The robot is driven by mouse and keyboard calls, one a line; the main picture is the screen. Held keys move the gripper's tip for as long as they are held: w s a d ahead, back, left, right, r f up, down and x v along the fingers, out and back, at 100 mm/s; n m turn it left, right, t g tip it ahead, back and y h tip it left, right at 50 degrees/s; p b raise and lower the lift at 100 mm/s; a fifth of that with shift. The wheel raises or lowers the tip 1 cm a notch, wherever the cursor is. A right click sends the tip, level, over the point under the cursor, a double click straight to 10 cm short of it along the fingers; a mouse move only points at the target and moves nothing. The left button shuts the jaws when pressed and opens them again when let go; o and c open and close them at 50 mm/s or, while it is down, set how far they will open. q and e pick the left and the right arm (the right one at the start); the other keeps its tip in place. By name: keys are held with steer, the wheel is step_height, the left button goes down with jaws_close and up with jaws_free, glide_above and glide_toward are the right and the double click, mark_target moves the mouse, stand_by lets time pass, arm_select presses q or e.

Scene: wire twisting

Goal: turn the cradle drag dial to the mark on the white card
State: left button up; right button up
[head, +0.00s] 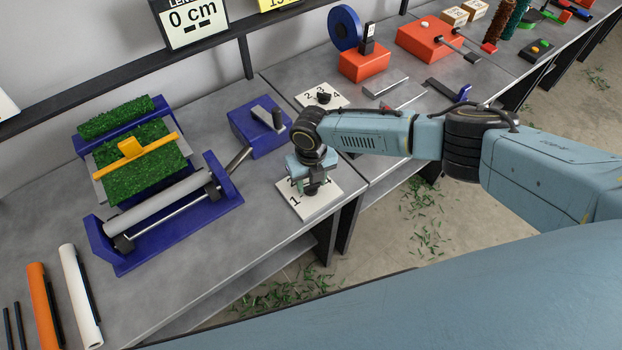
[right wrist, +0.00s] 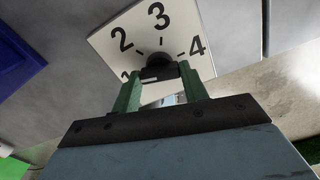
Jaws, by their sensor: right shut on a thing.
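My right gripper (head: 312,188) is over the nearer white dial plate (head: 322,205) at the front edge of the bench, pointing down. In the right wrist view the gripper (right wrist: 160,74) is shut on the black dial knob (right wrist: 158,59), one green finger on each side. The plate (right wrist: 112,42) bears 1, 2, 3 and 4 with tick marks. The knob's pointer is not clear. A blue cradle (head: 170,240) with a pale roller (head: 160,203) stands to the left. A second dial (head: 323,97) sits farther back. A white card (head: 3,107) is cut off at the left edge; its mark cannot be read. My left gripper is not in view.
A blue block with a lever (head: 245,130) stands behind the dial. A white sign (head: 190,18) reading 0 cm hangs on the rail. Orange (head: 42,300) and white (head: 75,290) tubes lie front left. Red devices (head: 365,65) stand farther back. Green clippings litter the floor.

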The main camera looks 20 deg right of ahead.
steer(key=m, duration=0.3)
steer(key=shift+m+p, duration=0.35)
steer(key=shift+m, duration=0.05)
steer(key=m+p, duration=0.1)
steer(key=m, duration=0.3)
steer(key=shift+r+m, duration=0.1)
steer(key=shift+m, duration=0.2)
steer(key=m+p, duration=0.1)
steer(key=m, duration=0.3)
steer(key=shift+p, duration=0.3)
steer(key=m+p, duration=0.1)
steer(key=m, duration=0.4)
steer(key=m+p, duration=0.2)
steer(key=m, duration=0.2)
steer(key=shift+m, duration=0.3)
steer(key=m+p, duration=0.1)
steer(key=m, duration=0.2)
steer(key=shift+m, duration=0.3)
steer(key=m, duration=0.3)
steer(key=shift+m+p, duration=0.3)
steer(key=shift+p, duration=0.05)
steer(key=shift+m+p, duration=0.35)
steer(key=shift+m, duration=1.55)
